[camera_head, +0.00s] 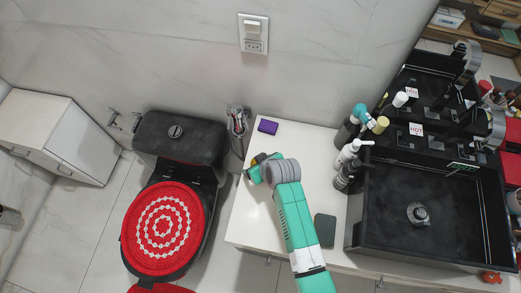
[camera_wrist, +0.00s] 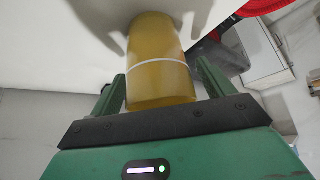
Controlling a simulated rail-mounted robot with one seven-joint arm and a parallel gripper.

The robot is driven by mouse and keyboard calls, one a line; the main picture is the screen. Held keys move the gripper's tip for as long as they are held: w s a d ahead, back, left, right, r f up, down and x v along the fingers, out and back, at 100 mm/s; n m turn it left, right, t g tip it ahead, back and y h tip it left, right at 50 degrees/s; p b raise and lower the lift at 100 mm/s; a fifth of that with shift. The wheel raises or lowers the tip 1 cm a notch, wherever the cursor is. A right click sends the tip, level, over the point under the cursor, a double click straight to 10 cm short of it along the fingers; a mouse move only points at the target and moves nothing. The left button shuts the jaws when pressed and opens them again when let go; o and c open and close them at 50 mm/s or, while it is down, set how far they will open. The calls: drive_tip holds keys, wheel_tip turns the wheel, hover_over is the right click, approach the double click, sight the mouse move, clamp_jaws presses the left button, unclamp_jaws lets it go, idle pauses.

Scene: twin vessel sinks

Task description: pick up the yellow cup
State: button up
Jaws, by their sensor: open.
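The yellow cup (camera_wrist: 160,85) fills the middle of the wrist view. It is a plain yellow cylinder with a thin white band around it. My gripper (camera_wrist: 161,78) is open, with one green finger on each side of the cup. Whether either finger touches the cup I cannot tell. In the head view my gripper (camera_head: 260,168) is low over the left part of the white counter (camera_head: 262,213). Only a small yellowish patch shows there beside the fingers; the rest of the cup is hidden by my gripper and wrist.
A purple block (camera_head: 267,126) lies behind my gripper. A grey holder with brushes (camera_head: 237,135) stands at the counter's left. A dark flat item (camera_head: 325,230) lies right of my arm. Bottles (camera_head: 347,165) stand by the black sink (camera_head: 385,220). A red-covered toilet (camera_head: 162,228) is at left.

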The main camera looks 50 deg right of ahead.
drive_tip(key=c, duration=1.1)
drive_tip(key=shift+r, duration=0.1)
drive_tip(key=shift+r, duration=0.1)
